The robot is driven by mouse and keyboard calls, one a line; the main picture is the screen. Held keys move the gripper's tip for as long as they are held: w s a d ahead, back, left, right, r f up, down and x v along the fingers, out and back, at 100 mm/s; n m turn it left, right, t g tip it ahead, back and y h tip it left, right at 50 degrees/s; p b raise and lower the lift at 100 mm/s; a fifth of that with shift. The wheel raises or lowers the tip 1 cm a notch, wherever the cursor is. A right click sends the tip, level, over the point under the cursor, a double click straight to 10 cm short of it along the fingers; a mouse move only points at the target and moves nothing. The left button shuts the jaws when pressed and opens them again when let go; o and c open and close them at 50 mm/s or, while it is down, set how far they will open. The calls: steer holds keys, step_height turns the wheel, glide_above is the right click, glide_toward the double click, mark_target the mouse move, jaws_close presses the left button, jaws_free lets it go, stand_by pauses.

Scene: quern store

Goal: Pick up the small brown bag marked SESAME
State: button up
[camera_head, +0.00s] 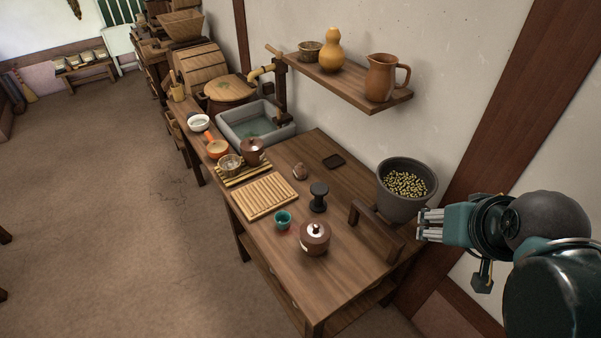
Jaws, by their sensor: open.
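No other bag on this table can be made out. My gripper (430,225) is at the right, beyond the table's right end and near the grey pot. It is open, points left, and holds nothing. It is well apart from the small brown object.
The table (275,265) holds a grey pot of seeds (386,201), a wooden stand (378,232), a brown lidded jar (315,240), a black spool-shaped object (319,197), a teal cup (283,220) and the slatted tray (265,197). A wall shelf (335,83) with a jug overhangs behind.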

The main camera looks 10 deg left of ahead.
step_height(320, 180, up, 8)
steer(key=w+a+r+n+g, duration=0.1)
steer(key=w+a+r, duration=0.2)
steer(key=w+r, duration=0.25)
steer(key=w+a+r+n+g, duration=0.1)
steer(key=w+a+r, duration=0.25)
steer(key=w, duration=0.35)
steer(key=w+a+r+n+g+p, duration=0.1)
steer(key=w+a+g, duration=0.1)
steer(key=w+a, duration=0.8)
steer(key=w+a+r+n+g, duration=0.15)
steer(key=w+a, duration=0.45)
steer(key=w, duration=0.7)
steer(key=w+a+f+n+g, duration=0.1)
steer(key=w+a+f, duration=0.5)
steer(key=a, duration=0.3)
steer(key=w+a+f+n+g, duration=0.1)
steer(key=w+a+f, duration=0.4)
steer(key=w+a, duration=0.25)
steer(key=f, duration=3.2)
steer(key=shift+s+a+f+p, duration=0.3)
steer(key=shift+s+a+p, duration=0.05)
steer(key=shift+f, duration=0.25)
